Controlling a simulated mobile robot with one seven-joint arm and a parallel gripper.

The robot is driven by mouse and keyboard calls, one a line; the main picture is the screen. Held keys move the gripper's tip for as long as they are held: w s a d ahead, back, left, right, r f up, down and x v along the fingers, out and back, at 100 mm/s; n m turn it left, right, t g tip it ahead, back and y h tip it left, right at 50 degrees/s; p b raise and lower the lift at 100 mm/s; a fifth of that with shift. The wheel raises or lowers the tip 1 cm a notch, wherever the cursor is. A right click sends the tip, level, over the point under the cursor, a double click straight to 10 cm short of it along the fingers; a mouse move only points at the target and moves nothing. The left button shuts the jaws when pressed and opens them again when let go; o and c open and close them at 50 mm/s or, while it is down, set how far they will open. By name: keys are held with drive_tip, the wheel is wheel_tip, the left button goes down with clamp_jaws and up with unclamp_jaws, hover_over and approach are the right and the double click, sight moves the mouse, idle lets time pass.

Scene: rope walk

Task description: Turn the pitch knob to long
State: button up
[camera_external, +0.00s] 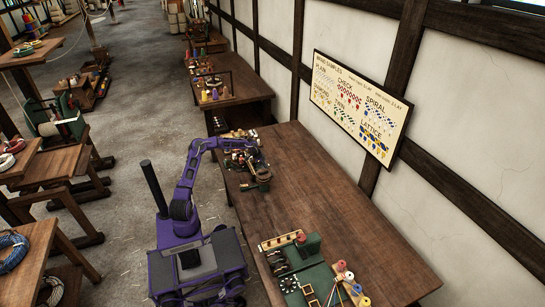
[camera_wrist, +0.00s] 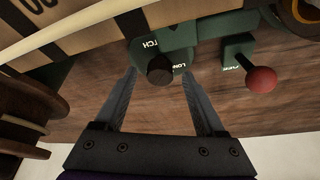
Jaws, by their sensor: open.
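The pitch knob is a dark round knob (camera_wrist: 160,70) on a green panel (camera_wrist: 180,42) in the wrist view. White lettering beside it reads in part "LON" and "TCH"; the knob hides the rest. My gripper (camera_wrist: 160,85) is open, with one grey finger on each side of the knob. I cannot tell whether the fingers touch it. In the external view my gripper (camera_external: 258,172) reaches over the wooden bench at a small machine (camera_external: 240,158); the knob is too small to make out there.
A red ball-ended lever (camera_wrist: 261,80) on a green block stands right of the knob. Brown round discs (camera_wrist: 25,110) are at the left. The bench (camera_external: 310,185) is bare in its middle; a green machine (camera_external: 295,265) stands at its near end. A sample board (camera_external: 360,105) hangs on the wall.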

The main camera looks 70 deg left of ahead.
drive_tip(key=shift+f, duration=0.1)
clamp_jaws()
idle(0.4)
drive_tip(key=n, duration=0.2)
drive_tip(key=n+y, duration=0.1)
drive_tip(key=shift+d+n+t+y+b, duration=0.2)
drive_tip(key=shift+n+t+y+b, duration=0.1)
drive_tip(key=shift+n, duration=0.1)
drive_tip(key=n+y, duration=0.1)
drive_tip(key=n, duration=0.3)
drive_tip(key=shift+w+n+y, duration=0.1)
drive_tip(key=shift+n+y, duration=0.3)
unclamp_jaws()
